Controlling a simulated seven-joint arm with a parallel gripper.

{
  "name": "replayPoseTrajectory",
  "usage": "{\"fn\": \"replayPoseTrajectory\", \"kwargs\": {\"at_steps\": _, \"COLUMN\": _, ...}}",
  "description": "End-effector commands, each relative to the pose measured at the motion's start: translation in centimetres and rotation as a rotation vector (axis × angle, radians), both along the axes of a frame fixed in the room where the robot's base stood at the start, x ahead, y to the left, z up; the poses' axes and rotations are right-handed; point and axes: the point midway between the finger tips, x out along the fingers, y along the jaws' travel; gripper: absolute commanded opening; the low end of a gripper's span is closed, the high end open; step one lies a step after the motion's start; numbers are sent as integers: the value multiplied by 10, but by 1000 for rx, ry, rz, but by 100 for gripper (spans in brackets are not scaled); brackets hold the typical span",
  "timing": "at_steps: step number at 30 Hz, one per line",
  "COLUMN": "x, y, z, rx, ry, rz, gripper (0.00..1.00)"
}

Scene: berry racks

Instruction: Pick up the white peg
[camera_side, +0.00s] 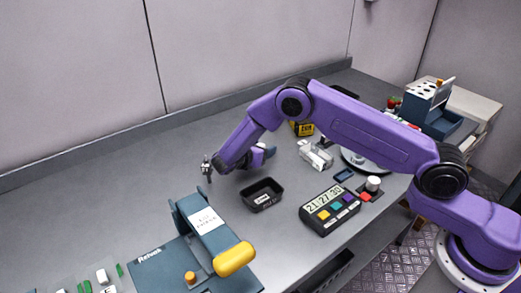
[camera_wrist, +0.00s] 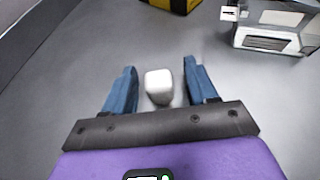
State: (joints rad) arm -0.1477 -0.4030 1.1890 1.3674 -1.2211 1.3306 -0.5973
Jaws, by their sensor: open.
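The white peg (camera_wrist: 158,87) shows in the wrist view as a short, pale block with rounded edges. It is between the two blue fingers of my gripper (camera_wrist: 160,68), with a visible gap on each side. My gripper is open and holds nothing. In the side view my gripper (camera_side: 264,152) is low over the grey table, behind the black tray, and partly hidden by my arm. I cannot make out the peg clearly in the side view.
A black tray (camera_side: 262,195) and a timer with coloured buttons (camera_side: 330,209) are in front. A yellow-and-black box (camera_side: 302,128) and a pale metal holder (camera_side: 316,155) stand to the right. A teal stand with a yellow roller (camera_side: 234,259) is at front left.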

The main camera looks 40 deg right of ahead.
Motion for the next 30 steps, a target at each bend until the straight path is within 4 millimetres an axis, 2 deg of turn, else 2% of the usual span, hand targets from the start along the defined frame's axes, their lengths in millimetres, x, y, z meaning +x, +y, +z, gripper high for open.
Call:
{"fn": "replayPoseTrajectory", "kwargs": {"at_steps": 3, "x": 4, "y": -10, "z": -5, "rx": 1, "ry": 0, "rz": 0, "gripper": 57}}
{"fn": "replayPoseTrajectory", "kwargs": {"at_steps": 10, "x": 5, "y": -12, "z": -5, "rx": 1, "ry": -1, "rz": 1, "gripper": 57}}
{"fn": "replayPoseTrajectory", "kwargs": {"at_steps": 15, "x": 5, "y": -11, "z": -5, "rx": 1, "ry": -1, "rz": 1, "gripper": 3}}
{"fn": "replayPoseTrajectory", "kwargs": {"at_steps": 30, "x": 5, "y": -11, "z": 0, "rx": 1, "ry": -1, "rz": 1, "gripper": 3}}
